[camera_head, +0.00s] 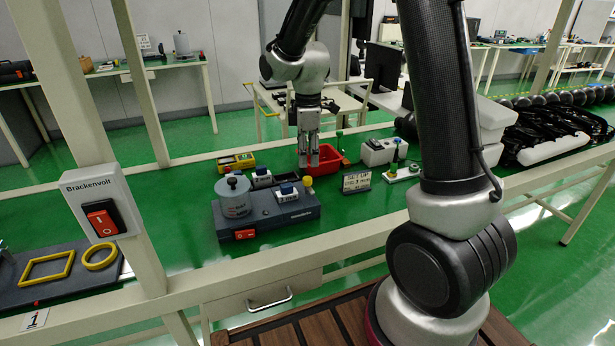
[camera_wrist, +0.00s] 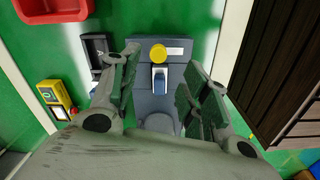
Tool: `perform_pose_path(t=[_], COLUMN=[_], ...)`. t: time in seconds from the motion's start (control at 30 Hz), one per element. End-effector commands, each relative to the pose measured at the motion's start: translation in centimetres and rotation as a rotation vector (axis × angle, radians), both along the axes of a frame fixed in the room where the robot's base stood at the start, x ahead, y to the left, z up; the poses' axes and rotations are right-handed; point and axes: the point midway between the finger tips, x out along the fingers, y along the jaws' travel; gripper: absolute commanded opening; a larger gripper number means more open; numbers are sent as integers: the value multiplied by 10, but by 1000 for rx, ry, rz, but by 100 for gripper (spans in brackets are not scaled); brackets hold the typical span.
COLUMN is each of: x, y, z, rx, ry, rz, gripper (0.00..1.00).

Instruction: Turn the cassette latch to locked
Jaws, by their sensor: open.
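A dark grey device (camera_head: 265,215) stands on the green table, with a round grey canister at its left end. Blue-and-white parts sit on top, one of them (camera_head: 287,192) near the right end. A yellow round knob (camera_head: 308,181) is at the right end. Which part is the cassette latch I cannot tell for sure.
A red tray (camera_head: 325,162) lies behind my gripper. A yellow box (camera_head: 236,161) is behind the device. A dark sign (camera_head: 356,182) and a white box (camera_head: 378,152) stand to the right. A frame post with a red switch (camera_head: 102,218) rises at the left.

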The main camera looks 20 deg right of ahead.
Motion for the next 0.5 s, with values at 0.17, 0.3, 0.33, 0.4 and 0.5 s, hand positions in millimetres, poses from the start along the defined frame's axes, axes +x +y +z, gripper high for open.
perform_pose_path(t=[0.17, 0.3, 0.33, 0.4, 0.5], x=[2, 1, 2, 2, 2], y=[0, 0, 0, 0, -1], z=[-3, -20, -25, -38, -54], rx=[-1, -3, -3, -3, -2], ry=[-8, -4, -5, -4, -4], rz=[126, 136, 136, 135, 135], gripper=[46, 46, 46, 46, 46])
